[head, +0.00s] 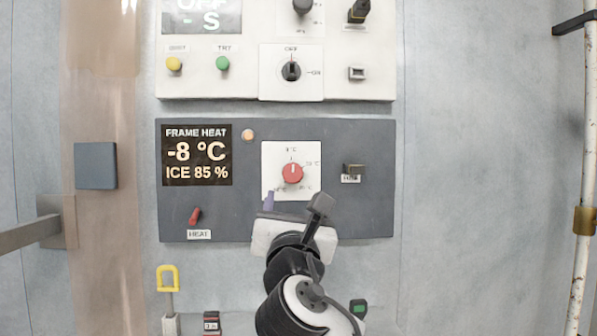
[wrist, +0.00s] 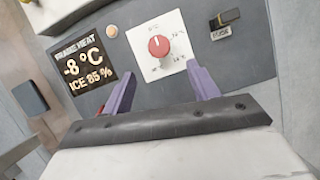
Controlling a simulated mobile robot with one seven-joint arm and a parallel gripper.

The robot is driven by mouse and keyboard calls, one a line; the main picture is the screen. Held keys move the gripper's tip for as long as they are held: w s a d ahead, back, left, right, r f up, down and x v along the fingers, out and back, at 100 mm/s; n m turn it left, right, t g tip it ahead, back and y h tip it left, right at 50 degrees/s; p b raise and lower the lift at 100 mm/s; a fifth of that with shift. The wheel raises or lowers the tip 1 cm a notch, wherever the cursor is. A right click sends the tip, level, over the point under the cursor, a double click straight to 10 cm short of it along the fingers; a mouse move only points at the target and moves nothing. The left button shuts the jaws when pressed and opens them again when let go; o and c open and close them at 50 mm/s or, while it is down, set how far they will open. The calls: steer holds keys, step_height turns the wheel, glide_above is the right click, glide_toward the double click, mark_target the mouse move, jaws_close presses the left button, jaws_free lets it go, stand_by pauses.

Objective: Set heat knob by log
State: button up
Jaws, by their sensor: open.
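The heat knob (head: 292,173) is a red dial on a white plate with several temperature marks. Its white pointer line points up, toward the top mark. The knob also shows in the wrist view (wrist: 159,46). The dark display (head: 196,155) left of it reads FRAME HEAT, -8 °C, ICE 85 %. A red lever (head: 195,216) labelled HEAT sits below the display. My gripper (wrist: 163,80) is open and empty, its purple fingers spread below the knob and apart from it. In the head view my arm hides part of the panel's lower edge. No log is seen.
A white panel (head: 230,92) above carries a yellow button, a green button and a black ON/OFF knob (head: 291,71). A small orange lamp (head: 248,135) and a dark switch (head: 354,169) flank the dial. A rusty pipe (head: 584,200) runs at right.

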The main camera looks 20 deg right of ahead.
mark_target(293, 175)
steer(key=p+x, duration=0.3)
steer(key=x, duration=0.7)
steer(key=shift+w+r, duration=0.1)
steer(key=shift+r, duration=0.05)
steer(key=shift+w+d+r, duration=0.15)
steer(key=shift+w+d, duration=0.05)
steer(key=shift+w, duration=0.5)
steer(key=c, duration=1)
